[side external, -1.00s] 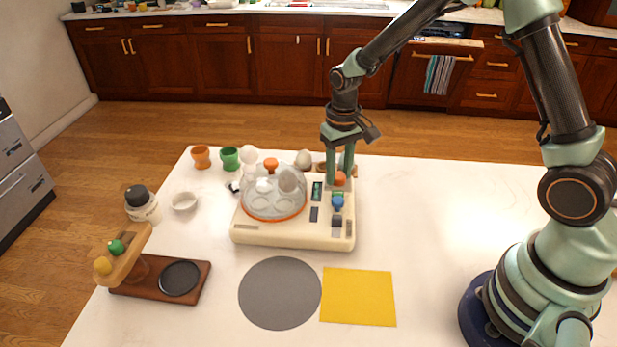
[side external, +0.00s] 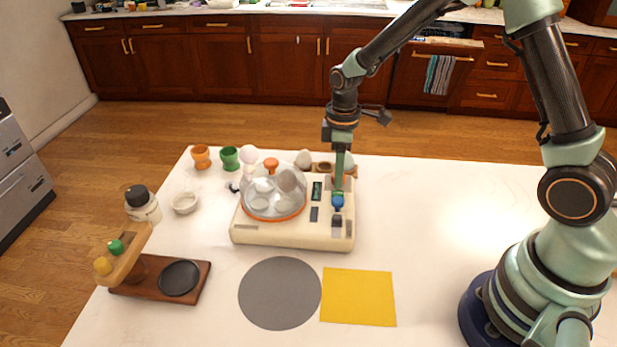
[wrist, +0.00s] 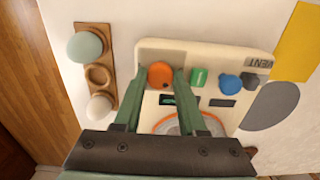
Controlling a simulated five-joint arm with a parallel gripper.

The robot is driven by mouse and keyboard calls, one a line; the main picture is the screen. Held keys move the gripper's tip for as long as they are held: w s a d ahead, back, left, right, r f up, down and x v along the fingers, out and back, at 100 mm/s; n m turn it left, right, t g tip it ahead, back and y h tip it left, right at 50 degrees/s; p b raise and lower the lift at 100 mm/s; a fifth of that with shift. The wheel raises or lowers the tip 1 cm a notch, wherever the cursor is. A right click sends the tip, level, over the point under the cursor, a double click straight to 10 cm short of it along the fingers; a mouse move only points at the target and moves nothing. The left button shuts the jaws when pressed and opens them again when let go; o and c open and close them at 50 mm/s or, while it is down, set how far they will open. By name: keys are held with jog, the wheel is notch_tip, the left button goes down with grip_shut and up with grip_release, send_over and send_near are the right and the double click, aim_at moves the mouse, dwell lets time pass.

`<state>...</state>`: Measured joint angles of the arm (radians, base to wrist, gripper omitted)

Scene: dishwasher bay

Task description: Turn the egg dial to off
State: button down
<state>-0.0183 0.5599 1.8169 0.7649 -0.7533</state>
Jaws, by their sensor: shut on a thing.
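The cream egg cooker (side external: 290,237) stands on the white table, with a clear dome and a row of controls on its right side. In the wrist view, its orange dial (wrist: 160,76) sits between the two green fingers of my gripper (wrist: 162,72), which is shut on it from both sides. In the side view, my gripper (side external: 339,184) points straight down over the panel and its fingers hide the orange dial. A green control (wrist: 198,77), a blue knob (wrist: 231,84) and a dark knob (wrist: 250,81) follow along the panel. The dial's pointer and markings cannot be made out.
A wooden egg rack (wrist: 99,76) stands close behind the cooker. The dome (side external: 290,181) is just left of my gripper. A grey round mat (side external: 280,293) and a yellow mat (side external: 358,297) lie in front.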

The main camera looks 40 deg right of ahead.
jog(key=n, duration=0.4)
jog(key=shift+n, duration=0.3)
jog(key=n, duration=0.4)
jog(key=shift+n, duration=0.4)
jog(key=shift+c, duration=2.3)
grip_release()
jog(key=shift+r, duration=0.15)
notch_tip(320, 180, up, 12)
